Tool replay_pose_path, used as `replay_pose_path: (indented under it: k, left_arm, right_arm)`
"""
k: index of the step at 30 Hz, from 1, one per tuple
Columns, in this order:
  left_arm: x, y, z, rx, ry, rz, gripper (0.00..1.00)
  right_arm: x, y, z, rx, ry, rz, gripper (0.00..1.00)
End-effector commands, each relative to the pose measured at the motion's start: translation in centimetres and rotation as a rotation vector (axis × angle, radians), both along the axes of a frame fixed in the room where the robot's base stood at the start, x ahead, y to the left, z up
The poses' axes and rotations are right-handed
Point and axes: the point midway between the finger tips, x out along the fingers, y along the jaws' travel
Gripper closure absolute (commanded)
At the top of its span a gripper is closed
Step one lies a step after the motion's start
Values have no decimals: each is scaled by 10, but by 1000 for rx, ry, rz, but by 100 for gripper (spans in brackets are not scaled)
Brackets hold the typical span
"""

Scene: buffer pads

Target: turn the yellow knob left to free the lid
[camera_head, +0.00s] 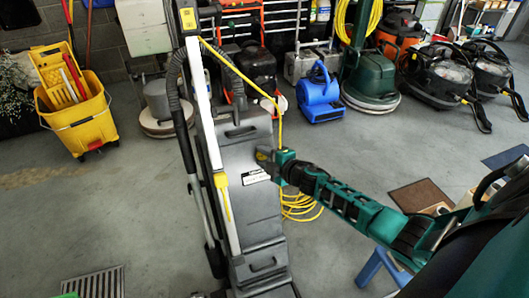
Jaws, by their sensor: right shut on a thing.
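A tall grey floor machine (240,215) stands upright in the middle, with a white label on its front. My right arm comes in from the right, and its gripper (264,156) is at the upper body of the machine, just above the label. It is shut on a small yellowish part there, which I take to be the yellow knob; the fingers mostly hide it, so its turn angle cannot be read. The grey lid (241,131) above the gripper looks closed. My left gripper is not in view.
A yellow cord (280,112) hangs close to my right gripper, and more yellow cord (298,206) lies coiled on the floor. A yellow mop bucket (77,112) stands at left. A blue blower (319,94) and other machines line the back. The floor at left is mostly clear.

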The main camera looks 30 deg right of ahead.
Motion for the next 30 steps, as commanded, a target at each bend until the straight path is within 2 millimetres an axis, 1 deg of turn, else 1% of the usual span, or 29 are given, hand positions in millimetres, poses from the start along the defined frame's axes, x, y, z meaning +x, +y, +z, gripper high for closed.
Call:
replay_pose_path:
  k: [1, 10, 26, 27, 30]
  left_arm:
    - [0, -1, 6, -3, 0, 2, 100]
    - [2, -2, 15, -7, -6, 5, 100]
    - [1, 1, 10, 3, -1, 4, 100]
    - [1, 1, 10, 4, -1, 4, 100]
    - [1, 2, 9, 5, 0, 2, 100]
  right_arm:
    - [1, -1, 4, -27, 6, 9, 95]
    - [1, 0, 2, -126, 29, 46, 95]
    - [1, 0, 1, -147, 33, 54, 95]
    - [1, 0, 1, -147, 33, 54, 62]
    - [1, 0, 1, -146, 33, 54, 53]
